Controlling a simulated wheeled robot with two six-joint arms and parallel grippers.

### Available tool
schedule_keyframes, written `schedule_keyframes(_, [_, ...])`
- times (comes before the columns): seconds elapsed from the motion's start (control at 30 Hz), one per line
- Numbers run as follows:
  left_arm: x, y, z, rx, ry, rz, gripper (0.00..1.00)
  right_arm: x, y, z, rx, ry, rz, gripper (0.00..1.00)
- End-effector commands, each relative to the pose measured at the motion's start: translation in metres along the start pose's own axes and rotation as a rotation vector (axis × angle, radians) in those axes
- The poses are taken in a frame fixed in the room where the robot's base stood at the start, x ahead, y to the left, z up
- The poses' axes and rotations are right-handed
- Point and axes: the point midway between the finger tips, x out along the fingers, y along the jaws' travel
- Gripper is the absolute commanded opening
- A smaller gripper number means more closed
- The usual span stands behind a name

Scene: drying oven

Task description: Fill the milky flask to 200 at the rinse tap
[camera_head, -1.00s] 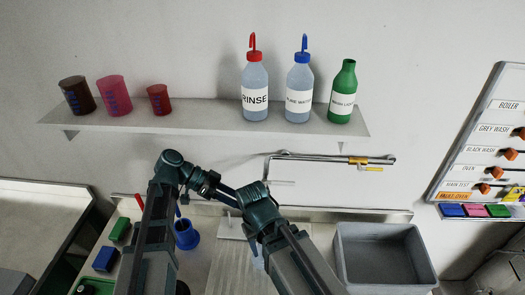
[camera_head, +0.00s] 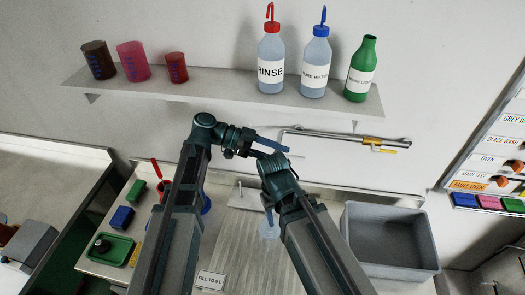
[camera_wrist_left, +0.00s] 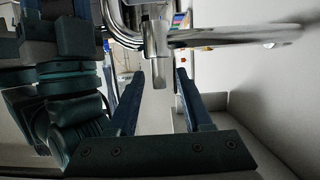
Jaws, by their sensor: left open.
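My left gripper (camera_head: 270,144) is open and empty in front of the wall below the shelf, just left of the rinse tap's metal pipe (camera_head: 335,135). The pipe has a yellow fitting (camera_head: 372,141) at its right. In the left wrist view the metal spout end (camera_wrist_left: 160,68) shows just beyond and between the open blue fingers (camera_wrist_left: 158,103); contact cannot be told. A pale translucent vessel (camera_head: 270,231), perhaps the milky flask, shows by my right gripper (camera_head: 269,217), low over the counter. The right arm hides much of it, and its fill level cannot be read.
A shelf (camera_head: 215,88) holds several cups and the RINSE (camera_head: 271,70), PURE WATER (camera_head: 314,72) and green (camera_head: 359,75) bottles. A grey bin (camera_head: 388,215) stands right. A FILL TO label (camera_head: 210,280) and green tray (camera_head: 110,248) are on the counter.

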Motion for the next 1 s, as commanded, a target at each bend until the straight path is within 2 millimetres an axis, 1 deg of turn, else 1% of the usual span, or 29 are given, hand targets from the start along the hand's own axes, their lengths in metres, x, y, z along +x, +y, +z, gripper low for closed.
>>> schedule_keyframes(0.03, [0.011, 0.001, 0.002, 0.001, 0.0, 0.002, 0.5, 0.006, -0.001, 0.0, -0.001, 0.0, 0.0, 0.5])
schedule_keyframes(0.1, [0.023, 0.001, 0.002, 0.001, 0.0, 0.003, 0.5, 0.009, -0.001, -0.001, -0.002, 0.0, 0.0, 0.5])
schedule_keyframes(0.2, [0.038, 0.001, 0.002, 0.001, 0.0, 0.003, 0.5, 0.013, -0.001, -0.001, -0.003, 0.0, 0.001, 0.5])
schedule_keyframes(0.33, [0.051, 0.0, 0.001, 0.0, 0.0, 0.002, 0.5, 0.016, -0.002, -0.001, -0.002, 0.0, 0.001, 0.5])
schedule_keyframes(0.53, [0.06, 0.0, 0.0, 0.0, 0.0, -0.001, 0.5, 0.018, -0.002, -0.001, -0.002, 0.0, 0.001, 0.5])
schedule_keyframes(0.83, [0.061, 0.0, 0.0, -0.001, 0.0, -0.001, 0.5, 0.018, -0.002, -0.001, -0.002, 0.0, 0.001, 0.5])
schedule_keyframes(0.97, [0.061, 0.0, 0.0, -0.001, -0.001, -0.001, 0.27, 0.018, -0.002, -0.001, -0.002, 0.0, 0.001, 0.5])
schedule_keyframes(1.0, [0.061, 0.0, 0.0, -0.001, -0.001, -0.001, 0.19, 0.018, -0.002, -0.001, -0.002, 0.0, 0.001, 0.5])
